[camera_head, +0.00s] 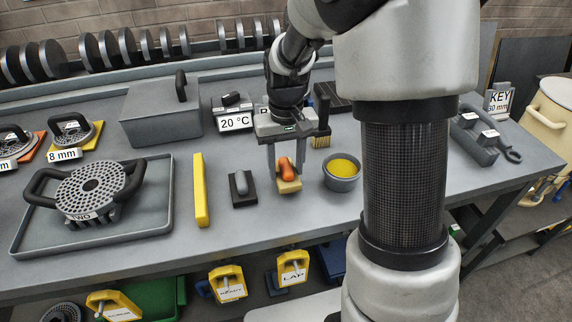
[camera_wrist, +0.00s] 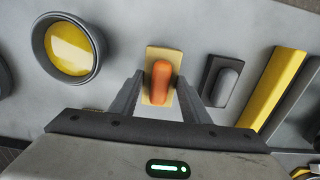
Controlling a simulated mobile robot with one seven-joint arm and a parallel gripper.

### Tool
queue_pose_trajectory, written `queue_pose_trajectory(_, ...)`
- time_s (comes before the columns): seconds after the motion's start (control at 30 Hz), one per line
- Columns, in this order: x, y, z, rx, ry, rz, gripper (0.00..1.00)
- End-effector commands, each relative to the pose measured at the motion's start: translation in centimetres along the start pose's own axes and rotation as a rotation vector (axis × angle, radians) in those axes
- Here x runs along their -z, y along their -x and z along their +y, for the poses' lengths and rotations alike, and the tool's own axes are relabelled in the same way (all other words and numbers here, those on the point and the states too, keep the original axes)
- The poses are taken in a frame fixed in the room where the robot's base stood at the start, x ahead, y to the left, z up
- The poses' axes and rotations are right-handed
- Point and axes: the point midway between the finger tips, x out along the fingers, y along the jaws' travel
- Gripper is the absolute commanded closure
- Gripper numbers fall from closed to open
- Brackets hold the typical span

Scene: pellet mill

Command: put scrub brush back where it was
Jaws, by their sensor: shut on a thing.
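The scrub brush, as I take it, is a pale tan block with a rounded orange handle (camera_head: 289,184). It also shows in the wrist view (camera_wrist: 161,82), upright with the handle on top. My gripper (camera_head: 287,168) points down over it, and its two fingers (camera_wrist: 161,78) are closed on the orange handle from both sides. The brush is at the front part of the grey bench (camera_head: 130,250); I cannot tell whether its base touches the bench top. The fingers hide part of the handle's sides.
A similar dark block with a grey handle (camera_head: 241,188) stands close left of the brush, then a yellow bar (camera_head: 200,190). A grey bowl of yellow material (camera_head: 341,184) is close right. Behind the gripper is a black-handled brush with tan bristles (camera_head: 321,141).

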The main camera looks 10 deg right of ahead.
Motion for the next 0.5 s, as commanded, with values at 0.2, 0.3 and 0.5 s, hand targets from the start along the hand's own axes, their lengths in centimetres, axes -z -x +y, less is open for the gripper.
queue_pose_trajectory(0.2, 0.0, -0.1, 0.0, 0.0, 0.0, 0.0, 0.98)
queue_pose_trajectory(0.3, 0.0, -0.4, 0.0, 0.0, 0.0, 0.0, 0.98)
queue_pose_trajectory(0.5, 0.0, -1.2, 0.0, 0.0, 0.0, 0.0, 0.98)
